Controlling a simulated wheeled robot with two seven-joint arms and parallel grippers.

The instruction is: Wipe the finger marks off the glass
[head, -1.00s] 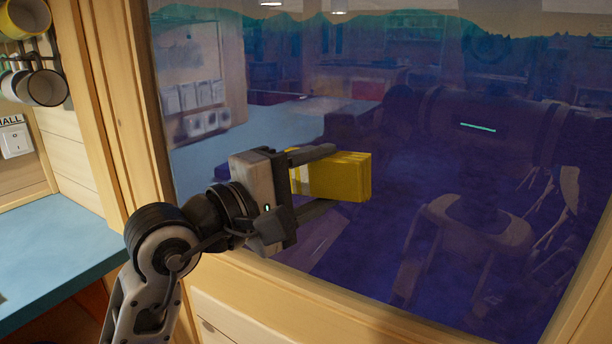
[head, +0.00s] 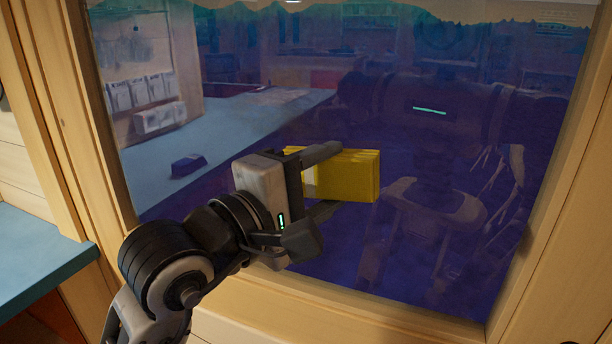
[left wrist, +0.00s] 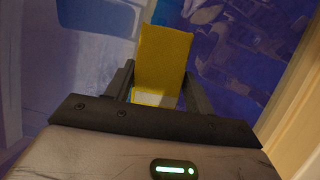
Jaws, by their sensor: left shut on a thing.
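The glass (head: 420,245) is a large dark blue-violet pane in a wooden frame, with a reflection of my body and the room in it. Finger marks cannot be made out clearly on it. My left gripper (head: 325,180) is shut on a yellow block-like sponge (head: 350,175) and holds it in front of the lower middle of the pane. In the left wrist view the sponge (left wrist: 163,60) stands out between the two fingers, with a pale patch near its base. I cannot tell whether it touches the glass. My right gripper is not in view.
The wooden frame (head: 75,120) borders the glass on the left, and a sill runs below it. A blue counter (head: 40,260) is at the lower left. The pane's right part is free of my arm.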

